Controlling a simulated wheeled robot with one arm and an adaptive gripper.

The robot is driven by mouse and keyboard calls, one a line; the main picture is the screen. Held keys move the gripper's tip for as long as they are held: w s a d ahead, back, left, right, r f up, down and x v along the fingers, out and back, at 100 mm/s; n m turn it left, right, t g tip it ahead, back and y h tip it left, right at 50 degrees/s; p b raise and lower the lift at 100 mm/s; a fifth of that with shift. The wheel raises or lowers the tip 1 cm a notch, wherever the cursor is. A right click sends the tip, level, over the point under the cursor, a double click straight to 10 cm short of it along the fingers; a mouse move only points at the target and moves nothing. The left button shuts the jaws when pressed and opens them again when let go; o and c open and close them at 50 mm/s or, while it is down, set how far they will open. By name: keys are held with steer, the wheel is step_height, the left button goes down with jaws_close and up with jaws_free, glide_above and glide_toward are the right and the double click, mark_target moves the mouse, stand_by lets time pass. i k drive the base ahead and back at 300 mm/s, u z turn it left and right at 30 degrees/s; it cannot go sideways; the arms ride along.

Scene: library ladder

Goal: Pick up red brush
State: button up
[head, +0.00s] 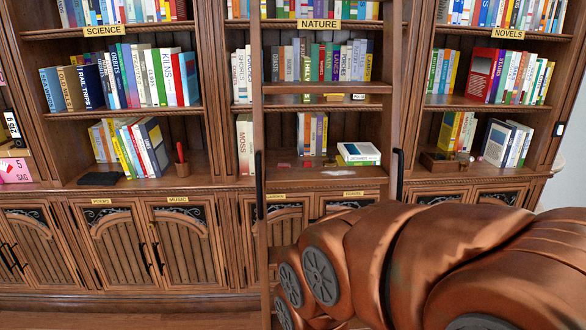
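My copper-coloured arm fills the lower right of the head view. My gripper does not show in the picture, so its state cannot be seen.
A wooden ladder (258,225) stands before the middle section. A dark flat item (100,179) lies left of the cup. Books (133,147) stand close by. Closed cabinet doors (107,243) are below. A white-covered book (358,152) lies on the middle shelf.

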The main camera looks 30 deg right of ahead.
mark_target(181, 149)
steer(key=u, duration=0.05)
steer(key=k, duration=0.65)
steer(key=u, duration=0.65)
steer(key=i, duration=1.1)
steer(key=u, duration=0.75)
steer(key=i, duration=1.55)
steer(key=z, duration=0.75)
steer(key=i, duration=0.95)
steer(key=z, duration=1.4)
steer(key=i, duration=0.85)
steer(key=z, duration=0.1)
